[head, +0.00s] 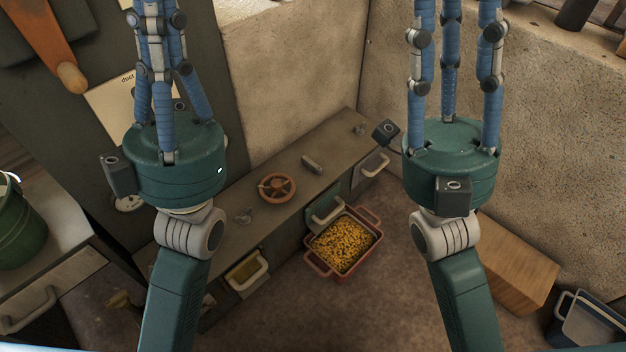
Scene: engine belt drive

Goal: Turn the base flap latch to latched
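A low dark bench (225,243) runs along the wall in the middle of the head view. On its top are an orange-brown handwheel (277,187), a small grey bar-like piece (312,165) and small knob-like fittings near each end. Flaps or drawers with pale handles are in its front. I cannot tell which piece is the base flap latch or how it is turned. My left gripper (160,8) and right gripper (455,8) point upward at either side, apart from the bench. Their fingertips are cut off by the top edge.
A red tray (318,268) of yellow bits stands on the floor before the bench. A wooden block (510,262) and a dark blue bin (585,322) are at right. A green bucket (20,232) is at left. Floor between the arms is mostly clear.

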